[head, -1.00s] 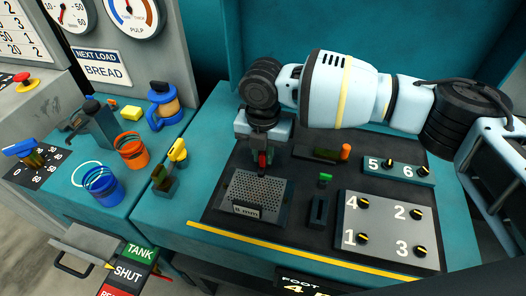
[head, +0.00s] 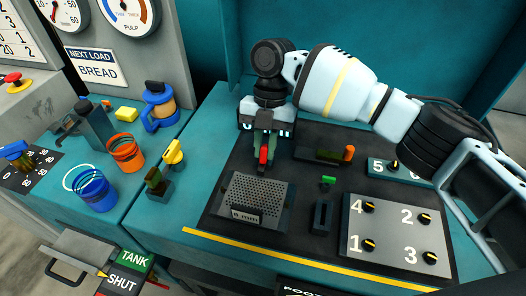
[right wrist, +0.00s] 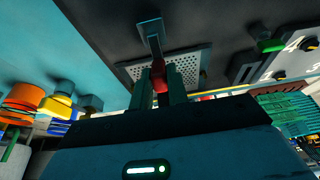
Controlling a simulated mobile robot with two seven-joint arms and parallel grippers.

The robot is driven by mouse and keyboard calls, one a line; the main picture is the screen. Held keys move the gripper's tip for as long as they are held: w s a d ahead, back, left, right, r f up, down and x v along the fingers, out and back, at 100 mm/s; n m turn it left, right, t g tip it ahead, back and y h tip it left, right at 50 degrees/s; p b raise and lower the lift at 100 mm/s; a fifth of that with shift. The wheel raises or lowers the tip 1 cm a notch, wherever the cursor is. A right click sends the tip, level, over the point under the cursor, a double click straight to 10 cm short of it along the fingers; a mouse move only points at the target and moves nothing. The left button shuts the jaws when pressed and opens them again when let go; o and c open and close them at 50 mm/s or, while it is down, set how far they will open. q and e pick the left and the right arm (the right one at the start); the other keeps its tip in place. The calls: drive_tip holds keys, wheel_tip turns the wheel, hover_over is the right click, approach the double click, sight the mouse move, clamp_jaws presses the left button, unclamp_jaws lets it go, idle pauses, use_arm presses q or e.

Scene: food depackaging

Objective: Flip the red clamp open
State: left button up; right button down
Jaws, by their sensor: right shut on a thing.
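The red clamp (head: 264,154) stands at the back edge of a perforated metal plate (head: 240,189) on the dark panel. My right gripper (head: 262,157) comes down over it from behind, fingers shut on its red part. In the right wrist view the red clamp (right wrist: 159,75) sits between the two green fingers (right wrist: 160,88), with its dark lever base and the perforated plate (right wrist: 203,63) beyond. The clamp's lower part is partly hidden by the fingers. My left gripper is not in view.
An orange-ended lever (head: 348,153) lies right of the clamp. A green-topped switch (head: 327,182) and a numbered knob panel (head: 395,232) are front right. A yellow-handled clamp (head: 172,155), an orange cup (head: 126,152) and a blue cup (head: 95,190) stand left.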

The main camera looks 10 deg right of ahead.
drive_tip(key=shift+w+d+f+g+y+b, duration=0.15)
drive_tip(key=shift+w+g+y+b, duration=0.15)
drive_tip(key=shift+g+b, duration=0.25)
drive_tip(key=shift+w+g, duration=0.2)
drive_tip(key=shift+g, duration=0.25)
drive_tip(key=shift+w+d+r+g+y+b, duration=0.2)
drive_tip(key=shift+r+g+y+b, duration=0.1)
drive_tip(key=shift+g+b, duration=0.15)
